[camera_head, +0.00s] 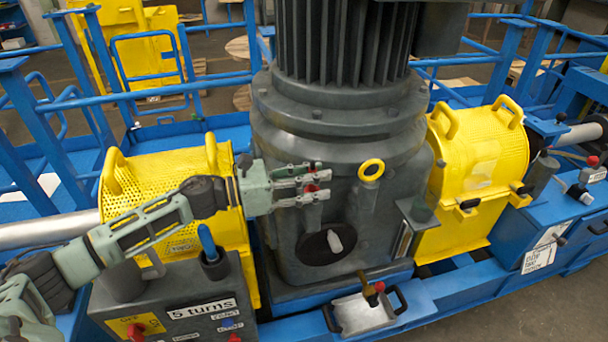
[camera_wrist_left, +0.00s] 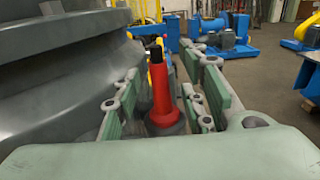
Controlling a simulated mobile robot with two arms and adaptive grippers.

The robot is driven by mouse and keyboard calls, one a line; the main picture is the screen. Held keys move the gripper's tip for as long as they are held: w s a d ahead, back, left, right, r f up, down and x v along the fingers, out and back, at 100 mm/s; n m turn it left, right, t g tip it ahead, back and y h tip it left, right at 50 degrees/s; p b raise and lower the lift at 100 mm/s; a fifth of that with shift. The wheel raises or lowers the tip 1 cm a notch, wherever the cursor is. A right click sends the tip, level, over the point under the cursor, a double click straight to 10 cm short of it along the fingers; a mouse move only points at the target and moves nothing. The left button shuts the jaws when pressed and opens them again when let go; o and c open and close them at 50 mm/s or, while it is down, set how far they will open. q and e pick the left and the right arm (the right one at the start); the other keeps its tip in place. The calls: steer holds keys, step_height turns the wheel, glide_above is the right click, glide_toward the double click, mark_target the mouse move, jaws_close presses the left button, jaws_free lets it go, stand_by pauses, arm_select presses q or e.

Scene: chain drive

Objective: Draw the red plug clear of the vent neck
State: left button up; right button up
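The red plug (camera_wrist_left: 160,92) stands upright in the left wrist view, with a black tip, on a round grey base that appears to be the vent neck (camera_wrist_left: 166,126). In the head view only a bit of its red (camera_head: 311,188) shows between the fingers. My left gripper (camera_head: 318,184) is beside the grey housing, its fingers on either side of the plug. In the left wrist view its green pads (camera_wrist_left: 194,104) appear open, with small gaps to the plug. The lower neck is partly hidden by the gripper. My right gripper is not in view.
The large grey housing (camera_head: 290,130) stands close behind my left gripper. A yellow ring (camera_head: 371,170) is right of the fingertips. Yellow perforated guards (camera_head: 485,150) flank the housing. A control box (camera_head: 180,308) is below my left arm.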

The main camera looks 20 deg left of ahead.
mark_target(313, 168)
arm_select(q)
jaws_close()
stand_by(0.3)
steer(key=shift+r, duration=0.1)
steer(key=shift+r+p, duration=0.35)
steer(key=shift+r, duration=0.1)
steer(key=shift+r+p, duration=0.9)
steer(key=shift+r, duration=0.55)
steer(key=shift+r+p, duration=1.45)
steer(key=shift+r, duration=1.05)
